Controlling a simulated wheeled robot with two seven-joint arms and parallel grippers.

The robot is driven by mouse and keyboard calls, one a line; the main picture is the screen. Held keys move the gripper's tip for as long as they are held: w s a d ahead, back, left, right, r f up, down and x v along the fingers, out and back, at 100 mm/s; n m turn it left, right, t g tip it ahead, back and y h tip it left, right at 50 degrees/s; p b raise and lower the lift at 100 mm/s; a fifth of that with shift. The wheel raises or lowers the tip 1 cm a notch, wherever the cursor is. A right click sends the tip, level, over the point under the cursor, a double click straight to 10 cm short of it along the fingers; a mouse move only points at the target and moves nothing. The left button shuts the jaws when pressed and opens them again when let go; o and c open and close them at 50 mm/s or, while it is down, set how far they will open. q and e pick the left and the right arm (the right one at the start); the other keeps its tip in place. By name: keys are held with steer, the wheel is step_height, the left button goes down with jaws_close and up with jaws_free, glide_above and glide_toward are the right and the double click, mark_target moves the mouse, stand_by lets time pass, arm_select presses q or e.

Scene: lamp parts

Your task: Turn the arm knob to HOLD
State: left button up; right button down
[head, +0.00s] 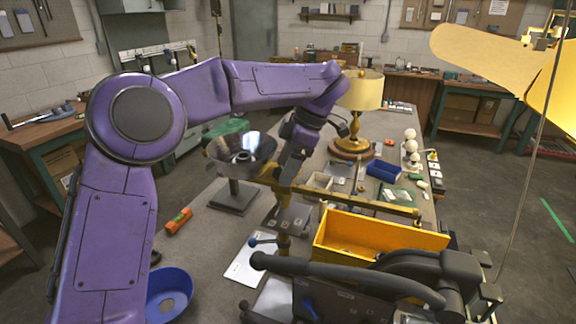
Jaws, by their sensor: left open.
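A metal reflector shade (258,143) shows left of centre, partly behind my left wrist. A brass upright (282,212) stands below my left gripper, with a brass bar (365,203) running to the right. A blue-ended lever (253,242) sticks out left from the upright, low down. I cannot tell which part is the arm knob, and no HOLD mark is readable. My left gripper (274,182) is open and points down beside the reflector, near the top of the brass upright. I cannot tell whether it touches it. My right gripper is not in view.
A yellow bin (375,235) and a dark lever machine (400,272) fill the front right. A blue bowl (170,292) is front left, with an orange tool (178,221) behind it. Bare bench shows left of the white sheet (245,262).

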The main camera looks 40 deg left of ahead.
arm_select(q)
steer(key=c, duration=1.1)
steer(key=shift+o, duration=0.2)
steer(key=shift+r+m+p, duration=0.15)
steer(key=shift+m+p, duration=0.45)
steer(key=shift+p, duration=0.2)
steer(key=m+t+p, duration=0.1)
steer(key=m+p, duration=0.1)
steer(key=p, duration=0.1)
steer(key=m+t+y+p, duration=0.1)
steer(key=m+p, duration=0.2)
steer(key=shift+s, duration=0.2)
steer(key=shift+s+m+t+p, duration=0.1)
steer(key=shift+m+t+p, duration=0.6)
steer(key=shift+m+p, duration=0.7)
steer(key=shift+f, duration=0.2)
steer(key=o, duration=1.1)
steer(key=shift+c, duration=0.2)
